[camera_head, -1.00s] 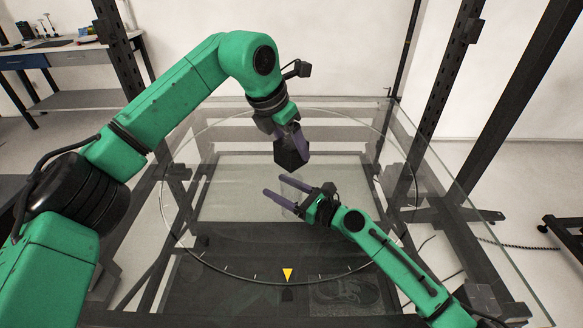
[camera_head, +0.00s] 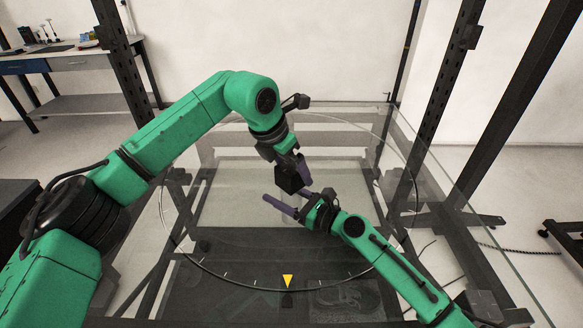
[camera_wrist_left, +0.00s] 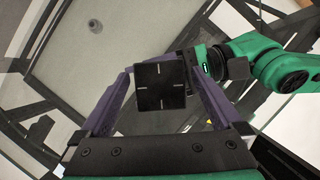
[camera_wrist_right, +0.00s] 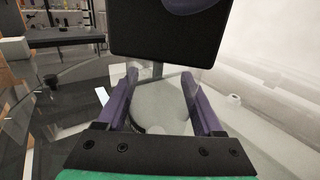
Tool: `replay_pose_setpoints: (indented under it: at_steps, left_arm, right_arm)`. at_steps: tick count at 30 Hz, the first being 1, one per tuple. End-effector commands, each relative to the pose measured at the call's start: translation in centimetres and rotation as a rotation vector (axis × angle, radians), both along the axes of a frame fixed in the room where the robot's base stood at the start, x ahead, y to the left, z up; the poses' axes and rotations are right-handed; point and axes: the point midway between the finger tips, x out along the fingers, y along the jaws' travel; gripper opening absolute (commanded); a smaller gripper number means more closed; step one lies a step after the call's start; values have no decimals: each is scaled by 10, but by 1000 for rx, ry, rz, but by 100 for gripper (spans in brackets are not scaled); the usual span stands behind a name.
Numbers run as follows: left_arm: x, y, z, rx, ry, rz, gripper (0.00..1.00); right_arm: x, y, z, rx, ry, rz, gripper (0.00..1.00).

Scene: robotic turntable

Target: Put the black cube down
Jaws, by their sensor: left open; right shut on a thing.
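The black cube (camera_head: 290,178) is in the air above the glass turntable (camera_head: 340,268), at the tips of my left gripper (camera_head: 297,167). In the left wrist view the cube (camera_wrist_left: 161,87) shows a square face with white marks, between the purple fingers; contact is hard to judge. My right gripper (camera_head: 292,200) is just below and in front of it, its fingers apart around a clear, pale thing (camera_wrist_right: 160,105) that is hard to make out. In the right wrist view the cube (camera_wrist_right: 165,30) looms above the fingertips.
Dark frame posts (camera_head: 436,100) stand at the right behind the glass. A yellow triangle marker (camera_head: 288,281) is at the turntable's near edge. A workbench (camera_head: 60,62) is at the back left. The turntable glass looks bare.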

Motion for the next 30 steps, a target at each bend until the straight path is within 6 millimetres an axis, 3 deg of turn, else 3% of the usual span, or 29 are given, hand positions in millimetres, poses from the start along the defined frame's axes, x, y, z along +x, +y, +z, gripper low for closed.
replay_pose_setpoints:
  at_steps: [5, 12, 15, 27, 28, 30]
  left_arm:
    - [-8, 9, 31, 0, -4, 1, 100]
    - [-26, 28, 90, -1, -5, 0, 100]
    - [-31, 33, 104, 0, -3, 0, 100]
    - [-33, 35, 110, 0, 0, 0, 100]
    - [-33, 35, 110, 0, 0, 0, 100]
    - [-33, 35, 110, 0, 0, 0, 100]
  right_arm:
    - [0, 0, -1, -1, 1, 0, 0]
    - [0, 0, -1, -1, 1, 0, 0]
    - [0, 0, -1, -1, 1, 1, 0]
    - [0, 0, 0, -1, 1, 1, 0]
    - [0, 0, 0, -1, 1, 1, 72]
    - [0, 0, 0, -1, 1, 0, 99]
